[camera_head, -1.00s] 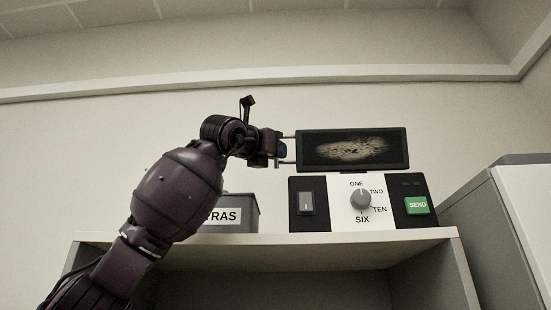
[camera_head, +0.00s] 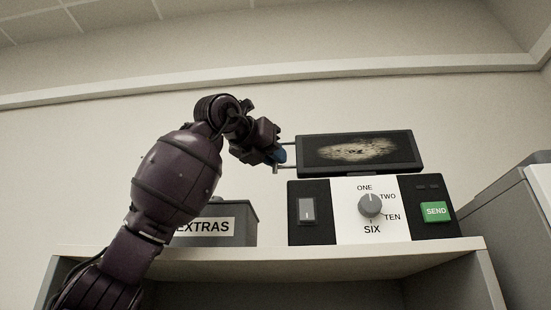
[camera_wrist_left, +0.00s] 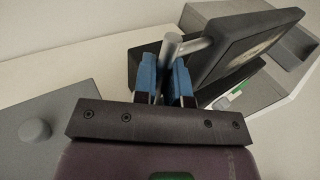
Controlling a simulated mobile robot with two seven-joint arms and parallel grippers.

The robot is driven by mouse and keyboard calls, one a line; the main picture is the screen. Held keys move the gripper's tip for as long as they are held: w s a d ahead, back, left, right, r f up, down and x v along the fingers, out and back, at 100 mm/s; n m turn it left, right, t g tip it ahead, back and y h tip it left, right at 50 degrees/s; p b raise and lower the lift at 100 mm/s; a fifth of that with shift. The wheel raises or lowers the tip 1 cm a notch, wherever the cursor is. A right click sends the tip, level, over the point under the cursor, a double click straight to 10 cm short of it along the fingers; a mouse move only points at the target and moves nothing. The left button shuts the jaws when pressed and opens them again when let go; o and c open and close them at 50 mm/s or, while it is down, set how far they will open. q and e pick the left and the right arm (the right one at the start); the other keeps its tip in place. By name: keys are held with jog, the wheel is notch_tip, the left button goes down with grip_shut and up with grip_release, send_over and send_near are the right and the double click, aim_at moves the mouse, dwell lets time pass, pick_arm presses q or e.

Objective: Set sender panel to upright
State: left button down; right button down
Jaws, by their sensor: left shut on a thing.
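The sender panel is a dark framed screen (camera_head: 360,151) with a blurry pale picture on it, mounted above the sender box (camera_head: 310,207). My left gripper (camera_head: 281,155) is at the panel's left side, where a light metal handle sticks out. In the left wrist view, the blue fingers of the left gripper (camera_wrist_left: 164,80) are shut around the metal handle bar (camera_wrist_left: 171,46). The panel's dark edge (camera_wrist_left: 235,45) shows to the right of them, tilted in that view. The right gripper is in neither view.
The sender box has a switch, a dial (camera_head: 370,205) and a green SEND button (camera_head: 434,212). A grey EXTRAS bin (camera_head: 246,222) stands left of it on the white shelf (camera_head: 290,252). A grey cabinet (camera_head: 515,205) is at right.

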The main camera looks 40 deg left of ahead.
pick_arm(q)
jog(key=shift+a+r, duration=0.1)
jog(key=c, duration=1.2)
grip_release()
jog(key=s, duration=0.3)
jog(key=s+b, duration=0.1)
jog(key=s, duration=0.3)
jog(key=s+b, duration=0.1)
jog(key=s, duration=0.2)
jog(key=shift+s+a+r, duration=0.2)
jog(key=shift+s+r, duration=0.1)
jog(key=shift+s, duration=0.1)
